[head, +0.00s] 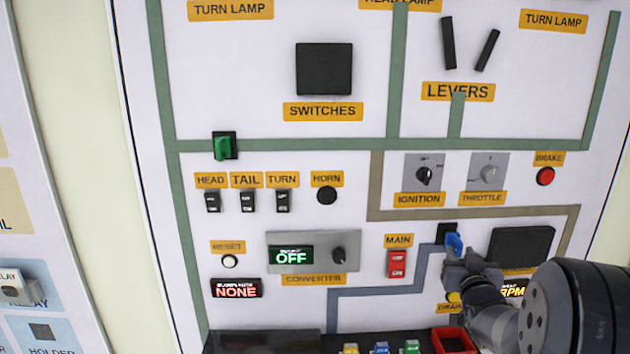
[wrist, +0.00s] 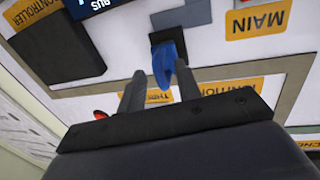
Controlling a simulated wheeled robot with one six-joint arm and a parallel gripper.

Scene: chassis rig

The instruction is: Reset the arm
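My gripper (head: 462,264) is at the lower right of the panel in the head view, in front of a blue piece (head: 454,244). The blue piece sits at a black square socket (head: 446,232) on the panel. In the wrist view, the two fingers of my gripper (wrist: 160,84) stand apart. The blue piece (wrist: 164,62) lies at and just beyond the fingertips, against the black socket. A gap shows on its left side; I cannot tell whether the right finger touches it.
A red main switch (head: 397,264) is left of my gripper. The black controller box (head: 522,246) is to its right. Below, a red-rimmed holder (head: 455,341) and coloured pieces (head: 381,348) stand on a dark ledge. Open space lies before the upper panel.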

